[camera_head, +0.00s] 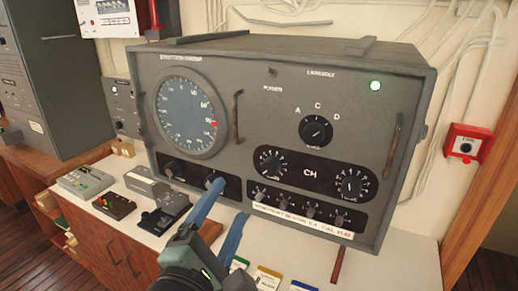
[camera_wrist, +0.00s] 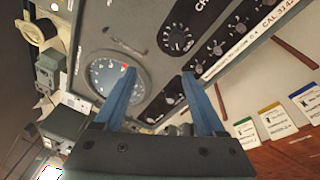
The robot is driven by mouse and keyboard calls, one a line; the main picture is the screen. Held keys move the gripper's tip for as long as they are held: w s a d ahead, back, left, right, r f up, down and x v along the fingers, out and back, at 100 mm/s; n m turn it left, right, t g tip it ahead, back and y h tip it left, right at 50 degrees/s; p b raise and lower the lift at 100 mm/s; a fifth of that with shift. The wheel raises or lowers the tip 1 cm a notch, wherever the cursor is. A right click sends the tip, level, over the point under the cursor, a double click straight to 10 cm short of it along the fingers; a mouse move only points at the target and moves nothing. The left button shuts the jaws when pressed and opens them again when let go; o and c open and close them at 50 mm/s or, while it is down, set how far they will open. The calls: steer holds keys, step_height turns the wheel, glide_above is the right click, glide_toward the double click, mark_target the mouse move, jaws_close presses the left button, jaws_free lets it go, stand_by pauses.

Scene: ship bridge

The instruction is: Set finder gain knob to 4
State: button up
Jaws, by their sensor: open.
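The grey direction finder set (camera_head: 290,75) has a round dial (camera_head: 188,115) at left. Below the dial, a black strip holds two knobs, a left one (camera_head: 172,168) and a right one (camera_head: 211,181). Their labels are too small to read, so I cannot tell which is the finder gain knob. My gripper (camera_head: 233,197) is open and empty, its blue fingers pointing at the panel's lower part. One fingertip overlaps the right knob in the head view; contact cannot be told. In the wrist view the strip's knobs (camera_wrist: 168,100) show between the fingers of my gripper (camera_wrist: 159,73).
An A-C-D selector (camera_head: 316,131), two CH knobs and a row of small knobs fill the panel's right. Handles (camera_head: 392,145) stick out of the face. Small devices (camera_head: 88,181) stand on the white counter at left; cards (camera_wrist: 277,121) lie at the front.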

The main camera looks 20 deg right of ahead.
mark_target(269, 170)
steer(key=w+d+p, duration=0.1)
steer(key=w+d, duration=0.1)
steer(key=d, duration=0.1)
steer(key=w+d+f+n+g+p, duration=0.1)
steer(key=w+d+p, duration=0.1)
steer(key=w+d, duration=0.1)
steer(key=w+d+n+h+p, duration=0.1)
steer(key=w+d, duration=0.2)
steer(key=d, duration=0.1)
steer(key=shift+w+f+p, duration=0.1)
steer(key=shift+f+p, duration=0.15)
steer(key=shift+p, duration=0.1)
jaws_close()
